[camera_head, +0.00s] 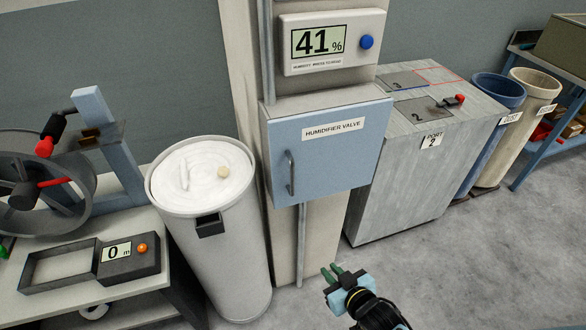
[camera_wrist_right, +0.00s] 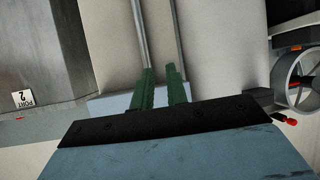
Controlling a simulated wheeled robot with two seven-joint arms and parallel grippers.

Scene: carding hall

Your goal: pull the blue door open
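The blue door (camera_head: 345,160) of the wall box carries a "HUMIDIFIER VALVE" label and looks closed. Its dark vertical handle (camera_head: 290,173) is on the door's left side. My right gripper (camera_head: 331,270) has green fingers and is below the door and to the right of the handle, apart from both. In the right wrist view its two fingers (camera_wrist_right: 160,75) stand apart with nothing between them. A light blue strip behind the fingers there is probably part of the box; the handle does not show in that view. My left gripper is out of view.
The box is on a pale pillar (camera_head: 322,235) below a humidity display (camera_head: 330,42) reading 41%. A white-filled bin (camera_head: 225,260) stands close on the left. A grey cabinet (camera_head: 400,190) marked "PORT 2" stands on the right. Floor (camera_head: 470,265) at front right is clear.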

